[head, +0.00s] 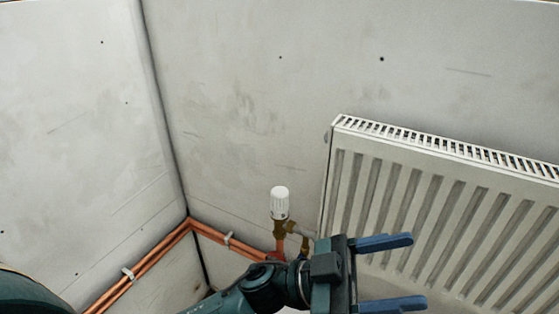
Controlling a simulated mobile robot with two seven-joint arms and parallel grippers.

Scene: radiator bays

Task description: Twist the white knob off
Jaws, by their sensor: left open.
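The white knob (280,203) stands upright on a brass valve (283,228) at the lower left corner of the radiator. My left gripper (406,272) is in front of the radiator, to the right of and lower in the picture than the knob. Its two blue fingers are spread apart and point right, away from the knob, with nothing between them. My left wrist hides part of the pipe below the valve. My right gripper is not in view.
A white ribbed radiator (345,185) hangs on the back wall at the right. Copper pipes (150,262) run along the left wall, round the corner, towards the valve, held by white clips. The space above and left of the knob is clear.

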